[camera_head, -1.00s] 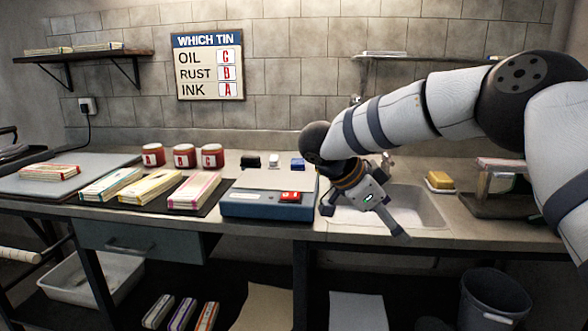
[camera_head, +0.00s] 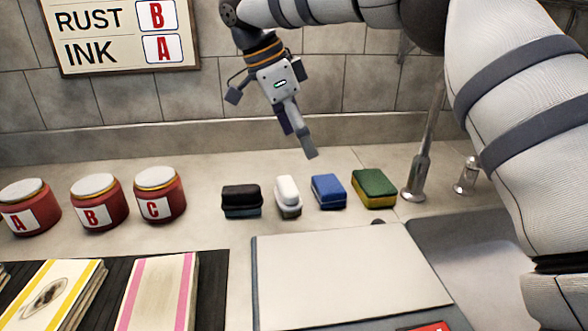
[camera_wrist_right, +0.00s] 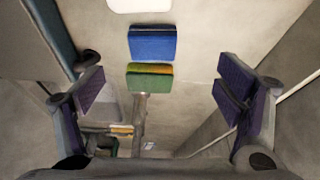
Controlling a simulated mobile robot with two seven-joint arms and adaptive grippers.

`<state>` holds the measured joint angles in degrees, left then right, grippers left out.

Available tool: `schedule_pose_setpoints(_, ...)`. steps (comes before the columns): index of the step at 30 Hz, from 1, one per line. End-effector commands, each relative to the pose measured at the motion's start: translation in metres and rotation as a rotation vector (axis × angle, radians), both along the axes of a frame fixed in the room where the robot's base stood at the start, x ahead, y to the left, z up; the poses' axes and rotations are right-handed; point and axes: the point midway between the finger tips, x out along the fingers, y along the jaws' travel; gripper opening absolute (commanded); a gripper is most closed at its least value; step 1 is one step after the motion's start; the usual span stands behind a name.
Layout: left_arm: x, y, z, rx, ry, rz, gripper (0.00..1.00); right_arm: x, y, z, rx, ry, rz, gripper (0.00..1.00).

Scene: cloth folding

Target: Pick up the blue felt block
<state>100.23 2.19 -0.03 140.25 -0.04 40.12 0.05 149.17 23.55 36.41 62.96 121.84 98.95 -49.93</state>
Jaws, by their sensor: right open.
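The blue felt block (camera_head: 328,191) lies on the counter, between a white block (camera_head: 288,194) and a green-and-yellow sponge (camera_head: 375,187). My right gripper (camera_head: 272,125) is open and empty, in the air above and left of the blue block in the head view, its fingers pointing down. In the right wrist view the blue block (camera_wrist_right: 152,43) shows ahead of the open right gripper (camera_wrist_right: 162,92), apart from both fingers. The green sponge (camera_wrist_right: 149,77) appears between the fingers in that picture. My left gripper is not in view.
A black block (camera_head: 241,201) sits left of the white one. Red tins A (camera_head: 28,208), B (camera_head: 99,203) and C (camera_head: 159,196) stand farther left. A flat pale-topped box (camera_head: 345,275) lies in front. The tap (camera_head: 416,175) and sink are at the right.

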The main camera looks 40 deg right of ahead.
Motion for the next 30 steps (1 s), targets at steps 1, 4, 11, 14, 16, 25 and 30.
schedule_pose_setpoints(1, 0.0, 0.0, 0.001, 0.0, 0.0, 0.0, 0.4, -0.001, -0.002, -0.003, 0.0, 0.001, 0.0, 0.86)
schedule_pose_setpoints(4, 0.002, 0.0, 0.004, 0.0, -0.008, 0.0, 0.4, -0.006, -0.01, -0.021, 0.0, 0.003, -0.001, 0.86)
schedule_pose_setpoints(11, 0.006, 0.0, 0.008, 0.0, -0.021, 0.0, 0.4, -0.011, -0.024, -0.059, -0.001, -0.001, -0.001, 0.86)
schedule_pose_setpoints(14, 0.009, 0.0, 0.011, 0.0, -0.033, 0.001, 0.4, -0.016, -0.031, -0.071, -0.001, 0.0, -0.002, 0.86)
schedule_pose_setpoints(16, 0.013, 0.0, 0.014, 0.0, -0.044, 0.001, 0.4, -0.02, -0.039, -0.082, -0.001, -0.002, -0.001, 0.86)
schedule_pose_setpoints(25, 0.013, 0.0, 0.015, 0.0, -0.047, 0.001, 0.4, -0.023, -0.047, -0.108, 0.0, -0.001, 0.0, 0.86)
schedule_pose_setpoints(30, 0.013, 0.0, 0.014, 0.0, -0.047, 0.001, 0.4, -0.023, -0.047, -0.108, 0.0, -0.001, 0.0, 0.68)
